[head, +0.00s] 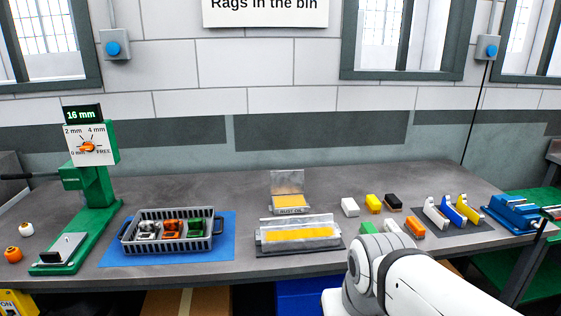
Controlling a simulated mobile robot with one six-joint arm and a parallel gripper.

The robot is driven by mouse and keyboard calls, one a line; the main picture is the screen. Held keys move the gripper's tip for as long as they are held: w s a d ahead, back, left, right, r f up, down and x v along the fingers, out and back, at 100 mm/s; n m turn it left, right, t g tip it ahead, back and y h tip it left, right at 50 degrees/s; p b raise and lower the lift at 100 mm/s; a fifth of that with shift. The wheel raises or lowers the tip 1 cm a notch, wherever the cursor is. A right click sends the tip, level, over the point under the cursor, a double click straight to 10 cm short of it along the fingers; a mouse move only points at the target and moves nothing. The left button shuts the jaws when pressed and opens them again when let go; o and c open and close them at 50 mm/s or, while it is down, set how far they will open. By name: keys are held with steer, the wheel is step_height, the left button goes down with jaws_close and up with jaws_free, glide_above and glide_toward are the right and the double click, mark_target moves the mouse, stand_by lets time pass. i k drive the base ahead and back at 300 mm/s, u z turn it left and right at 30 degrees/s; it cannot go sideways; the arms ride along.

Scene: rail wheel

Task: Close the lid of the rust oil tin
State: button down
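The rust oil tin (290,210) stands toward the back of the grey workbench, near its middle, with its label facing me. Its lid (287,180) is open and stands upright at the back edge of the tin. A yellow surface shows inside the tin. My white arm reaches in from the bottom right, well in front of the tin. My gripper is not in view.
A wider metal tray with a yellow pad (298,234) sits just in front of the tin. Several coloured blocks (373,204) lie to the right. A grey basket (170,240) on a blue mat and a green press (92,205) stand left. Bench behind the tin is clear.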

mark_target(282, 181)
steer(key=i, duration=1.3)
steer(key=u, duration=0.05)
